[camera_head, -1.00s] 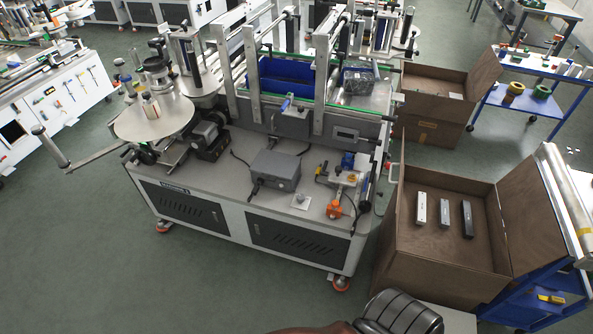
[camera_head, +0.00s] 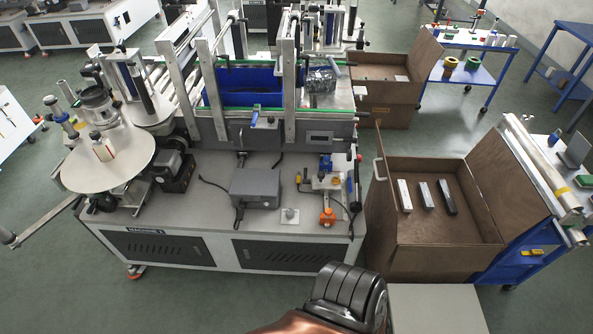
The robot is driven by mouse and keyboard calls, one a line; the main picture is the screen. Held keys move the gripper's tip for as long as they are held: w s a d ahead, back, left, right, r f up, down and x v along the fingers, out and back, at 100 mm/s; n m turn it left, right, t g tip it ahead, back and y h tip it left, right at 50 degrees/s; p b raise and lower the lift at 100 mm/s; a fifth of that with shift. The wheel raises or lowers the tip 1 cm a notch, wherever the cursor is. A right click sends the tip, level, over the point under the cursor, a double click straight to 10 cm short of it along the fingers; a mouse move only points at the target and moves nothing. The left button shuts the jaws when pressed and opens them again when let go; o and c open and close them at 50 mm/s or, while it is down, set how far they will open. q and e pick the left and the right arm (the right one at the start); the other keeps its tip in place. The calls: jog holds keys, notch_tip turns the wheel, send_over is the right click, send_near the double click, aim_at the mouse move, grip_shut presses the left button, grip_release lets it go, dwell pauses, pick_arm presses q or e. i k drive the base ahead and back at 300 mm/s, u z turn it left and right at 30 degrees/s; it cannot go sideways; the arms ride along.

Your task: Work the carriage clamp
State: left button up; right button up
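The labelling machine (camera_head: 197,245) stands ahead, with a grey deck and dark louvred doors. I cannot tell for certain which part is the carriage clamp. A small fixture (camera_head: 325,181) with blue and yellow parts sits at the deck's right, and an orange knob (camera_head: 327,217) is at its front. A blue lever (camera_head: 255,117) is on the grey front panel below the blue bin.
A grey box (camera_head: 256,188) with cables lies mid-deck. A round plate (camera_head: 108,165) is at the machine's left. An open brown crate (camera_head: 440,258) with several bars stands close on the right. Blue carts (camera_head: 465,72) stand beyond. Floor (camera_head: 60,280) is clear at front left.

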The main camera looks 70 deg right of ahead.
aim_at(305, 180)
jog(key=z, duration=0.35)
jog(key=i, duration=0.65)
jog(key=z, duration=0.65)
